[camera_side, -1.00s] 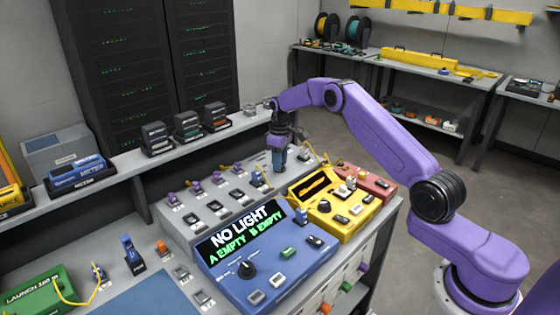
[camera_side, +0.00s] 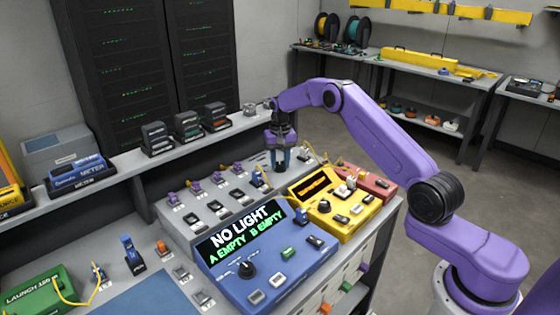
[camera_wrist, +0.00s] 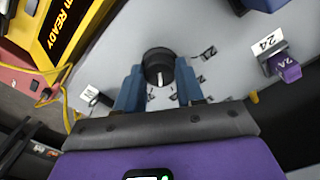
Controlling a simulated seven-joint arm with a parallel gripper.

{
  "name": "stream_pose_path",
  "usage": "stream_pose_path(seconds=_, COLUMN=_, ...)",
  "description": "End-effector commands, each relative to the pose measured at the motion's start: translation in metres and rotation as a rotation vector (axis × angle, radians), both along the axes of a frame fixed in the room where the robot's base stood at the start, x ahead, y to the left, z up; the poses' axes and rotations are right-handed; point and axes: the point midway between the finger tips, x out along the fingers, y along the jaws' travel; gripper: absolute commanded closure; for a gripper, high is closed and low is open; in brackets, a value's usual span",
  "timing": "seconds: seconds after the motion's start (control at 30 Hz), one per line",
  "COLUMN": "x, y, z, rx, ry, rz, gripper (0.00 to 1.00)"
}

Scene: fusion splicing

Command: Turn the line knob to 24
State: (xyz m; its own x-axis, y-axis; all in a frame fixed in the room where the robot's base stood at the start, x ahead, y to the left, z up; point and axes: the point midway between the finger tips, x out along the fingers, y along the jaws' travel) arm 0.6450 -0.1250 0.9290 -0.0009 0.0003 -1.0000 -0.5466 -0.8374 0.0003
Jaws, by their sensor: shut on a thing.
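The line knob (camera_wrist: 157,62) is a dark round knob on the grey panel in the wrist view. A white pointer mark on it points toward the bottom of that view. Small dark labels (camera_wrist: 207,53) stand around it, too small and turned to read surely. My gripper (camera_wrist: 160,78) has its two blue fingers on either side of the knob and is shut on it.
A purple connector (camera_wrist: 287,68) beside a "24" tag sits right of the knob. A yellow unit (camera_side: 336,205) and a blue unit (camera_side: 265,262) reading "NO LIGHT, A EMPTY, B EMPTY" stand in front. A yellow cable (camera_wrist: 68,100) runs left of my fingers.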

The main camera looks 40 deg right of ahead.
Motion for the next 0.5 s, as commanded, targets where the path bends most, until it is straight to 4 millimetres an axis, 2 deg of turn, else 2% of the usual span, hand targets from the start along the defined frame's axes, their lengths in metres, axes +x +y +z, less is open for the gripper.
stream_pose_path(seconds=0.2, x=0.0012, y=-0.0004, z=0.0014, rx=-0.001, ry=-0.005, rz=-0.167, gripper=0.93)
stream_pose_path(seconds=0.5, x=0.0014, y=-0.0001, z=0.0015, rx=-0.001, ry=-0.006, rz=-0.309, gripper=0.93)
